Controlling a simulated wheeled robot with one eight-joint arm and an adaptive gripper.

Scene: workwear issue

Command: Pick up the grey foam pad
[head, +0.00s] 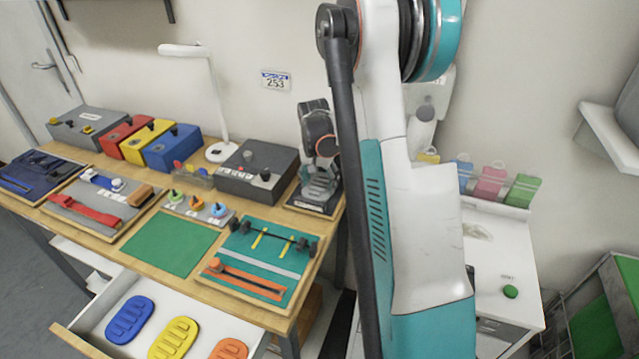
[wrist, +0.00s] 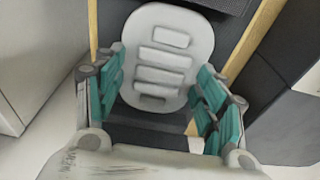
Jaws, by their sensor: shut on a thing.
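The grey foam pad (wrist: 167,44) shows in the wrist view as a pale rounded oval with several raised bars. My gripper (wrist: 163,90) has its teal-padded fingers on either side of the pad's lower part and is shut on it. The far end of the pad sticks out beyond the fingers, over a dark surface with wooden edges. Whether the pad touches anything below, I cannot tell. In the head view my arm fills the middle right, and neither the gripper nor the grey pad shows.
In the head view an open drawer (head: 66,331) holds a blue pad (head: 131,320), a yellow pad (head: 173,338) and an orange pad (head: 229,349). The wooden bench above carries boxes, trays and a green mat (head: 170,243). A white cabinet with a green button (head: 510,291) stands right.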

